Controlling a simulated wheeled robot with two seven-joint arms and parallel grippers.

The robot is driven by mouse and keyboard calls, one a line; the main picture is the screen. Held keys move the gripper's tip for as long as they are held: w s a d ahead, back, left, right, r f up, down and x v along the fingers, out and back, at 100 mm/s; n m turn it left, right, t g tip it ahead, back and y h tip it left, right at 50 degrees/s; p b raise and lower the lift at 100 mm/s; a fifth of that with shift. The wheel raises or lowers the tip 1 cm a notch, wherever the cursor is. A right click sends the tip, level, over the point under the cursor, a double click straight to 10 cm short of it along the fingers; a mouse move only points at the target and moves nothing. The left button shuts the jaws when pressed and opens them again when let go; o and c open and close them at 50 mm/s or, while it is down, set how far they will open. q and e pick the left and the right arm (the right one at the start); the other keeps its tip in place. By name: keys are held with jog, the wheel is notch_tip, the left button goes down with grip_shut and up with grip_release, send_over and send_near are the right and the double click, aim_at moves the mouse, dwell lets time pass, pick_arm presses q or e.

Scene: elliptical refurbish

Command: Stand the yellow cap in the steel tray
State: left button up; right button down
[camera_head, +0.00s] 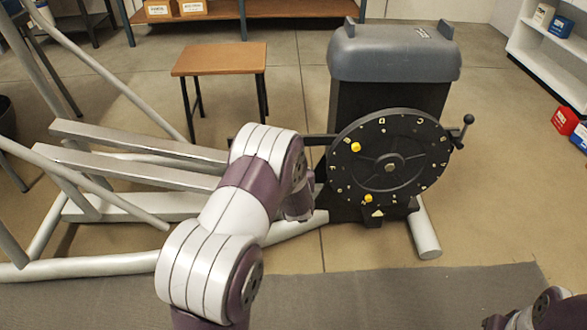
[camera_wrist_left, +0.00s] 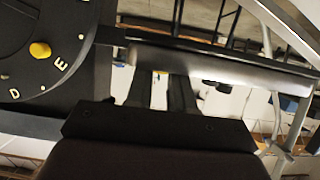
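Two yellow caps sit on the face of the black lettered disc (camera_head: 390,158) in the head view: an upper-left cap (camera_head: 356,147) and a bottom cap (camera_head: 368,198). One yellow cap (camera_wrist_left: 40,50) shows beside the letter E in the left wrist view. My left gripper's two dark fingers (camera_wrist_left: 160,92) stand slightly apart beside the disc, below a grey bar. A tiny yellowish spot shows between their tips; I cannot tell what it is. My left arm hides this gripper in the head view. I cannot make out a steel tray. My right gripper is out of view.
The disc has a side crank (camera_head: 462,130) and stands before a grey-lidded housing (camera_head: 395,55). Long metal rails (camera_head: 130,140) lie left of my left arm. A bare wooden stool (camera_head: 219,59) stands behind.

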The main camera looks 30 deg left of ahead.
pick_arm(q)
jog(key=shift+s+d+f, duration=0.1)
jog(key=shift+s+f, duration=0.15)
jog(key=shift+f, duration=0.2)
jog(key=shift+r+p, duration=0.3)
jog(key=s+d+r+m+g+h+p, duration=0.2)
jog(key=s+d+r+h, duration=0.15)
jog(key=s+d, duration=0.35)
jog(key=s+d+r+m+g+h+p, duration=0.2)
jog(key=s+d+r+g+h+p, duration=0.15)
jog(key=s+d, duration=0.4)
jog(key=s+d+r+m+g, duration=0.2)
jog(key=s+g, duration=0.3)
jog(key=s, duration=0.7)
jog(key=shift+r+b, duration=0.4)
jog(key=shift+r, duration=0.15)
